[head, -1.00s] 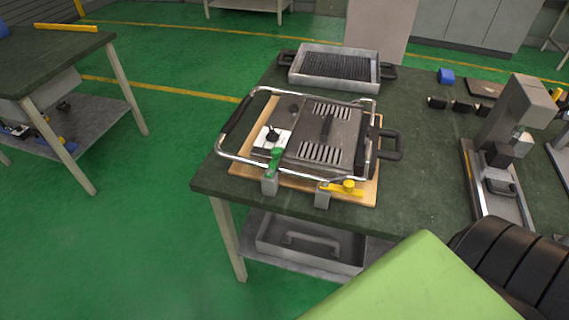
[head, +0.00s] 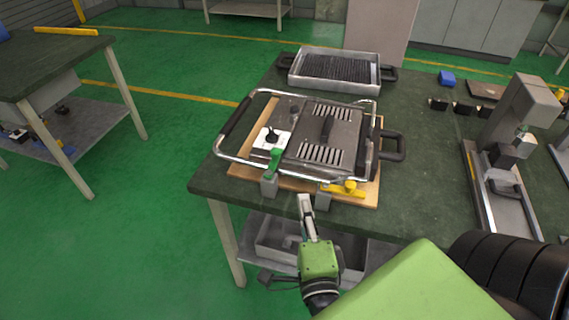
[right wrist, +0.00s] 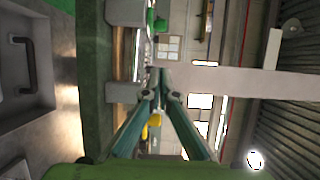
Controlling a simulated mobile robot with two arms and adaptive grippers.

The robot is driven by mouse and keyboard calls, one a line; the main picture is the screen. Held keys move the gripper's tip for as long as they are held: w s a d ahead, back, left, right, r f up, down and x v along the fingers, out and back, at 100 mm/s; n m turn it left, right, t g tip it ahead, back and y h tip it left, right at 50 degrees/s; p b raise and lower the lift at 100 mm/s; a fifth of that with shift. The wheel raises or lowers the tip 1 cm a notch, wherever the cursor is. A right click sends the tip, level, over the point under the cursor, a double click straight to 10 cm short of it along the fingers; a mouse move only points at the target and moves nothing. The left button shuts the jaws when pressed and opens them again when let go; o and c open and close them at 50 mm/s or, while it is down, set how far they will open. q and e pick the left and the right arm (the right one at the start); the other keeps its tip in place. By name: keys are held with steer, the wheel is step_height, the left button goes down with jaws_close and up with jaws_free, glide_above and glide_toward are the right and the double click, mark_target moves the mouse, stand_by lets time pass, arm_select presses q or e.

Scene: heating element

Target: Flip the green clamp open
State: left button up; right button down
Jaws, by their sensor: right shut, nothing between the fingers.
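The green clamp (head: 273,165) stands upright at the front left edge of the wooden board (head: 240,171), on a grey block. It also shows in the right wrist view (right wrist: 158,24) near the top. The yellow clamp (head: 345,188) lies flat at the board's front right. The heating element (head: 325,138) with its chrome frame sits on the board. My right gripper (head: 304,198) is shut and empty, in front of the table edge, between the two clamps and apart from both. In the right wrist view its fingertips (right wrist: 160,72) meet. My left gripper is not in view.
The green table (head: 420,200) carries a metal tray with a dark grille (head: 336,68) at the back and a grey press-like device (head: 505,140) at the right. A drawer-like tray (head: 260,236) sits on the shelf below. Free tabletop lies right of the board.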

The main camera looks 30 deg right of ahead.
mark_target(274, 159)
steer(key=p+x, duration=0.2)
steer(key=x, duration=0.7)
steer(key=shift+w+d+r, duration=0.15)
steer(key=shift+w, duration=0.25)
steer(key=w, duration=0.3)
steer(key=shift+w+a+p, duration=0.1)
steer(key=shift+a+p, duration=0.2)
steer(key=shift+a, duration=0.1)
steer(key=shift+w+a, duration=0.15)
steer(key=shift+w, duration=0.3)
steer(key=shift+n+t+y+p, duration=0.3)
steer(key=shift+n+y+p, duration=0.1)
steer(key=shift+y, duration=0.2)
